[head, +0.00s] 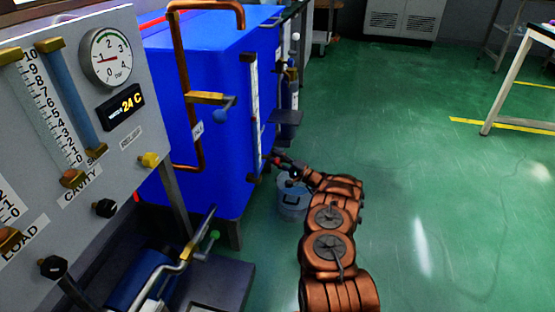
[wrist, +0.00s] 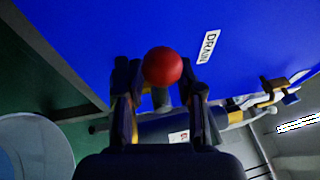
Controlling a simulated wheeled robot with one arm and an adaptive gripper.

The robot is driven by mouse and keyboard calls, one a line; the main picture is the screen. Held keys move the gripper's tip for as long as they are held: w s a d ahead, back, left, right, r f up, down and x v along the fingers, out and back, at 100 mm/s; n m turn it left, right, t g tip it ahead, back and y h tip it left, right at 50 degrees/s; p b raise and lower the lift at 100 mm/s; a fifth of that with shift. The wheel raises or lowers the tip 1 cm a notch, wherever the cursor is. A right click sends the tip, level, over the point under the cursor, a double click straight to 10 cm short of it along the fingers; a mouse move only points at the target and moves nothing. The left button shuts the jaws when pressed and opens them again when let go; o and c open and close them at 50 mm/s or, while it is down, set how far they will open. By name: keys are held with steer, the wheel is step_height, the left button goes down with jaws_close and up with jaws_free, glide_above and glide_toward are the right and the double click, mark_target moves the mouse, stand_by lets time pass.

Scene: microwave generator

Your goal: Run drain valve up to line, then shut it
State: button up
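The drain valve's red ball knob (wrist: 162,66) shows in the wrist view beside the DRAIN label (wrist: 209,46) on the blue tank (wrist: 250,25). My gripper (wrist: 161,84) has its two fingers apart, one on each side of the knob; I cannot tell whether they touch it.
A grey panel (head: 120,70) with a pressure dial, a 24 C display and level tubes stands at the left. A copper pipe (head: 183,80) with a blue-knobbed valve runs along the tank. A blue pump (head: 145,280) sits low at the front. The green floor at right is open.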

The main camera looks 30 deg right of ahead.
steer(key=shift+d, duration=0.1)
steer(key=v, duration=1.2)
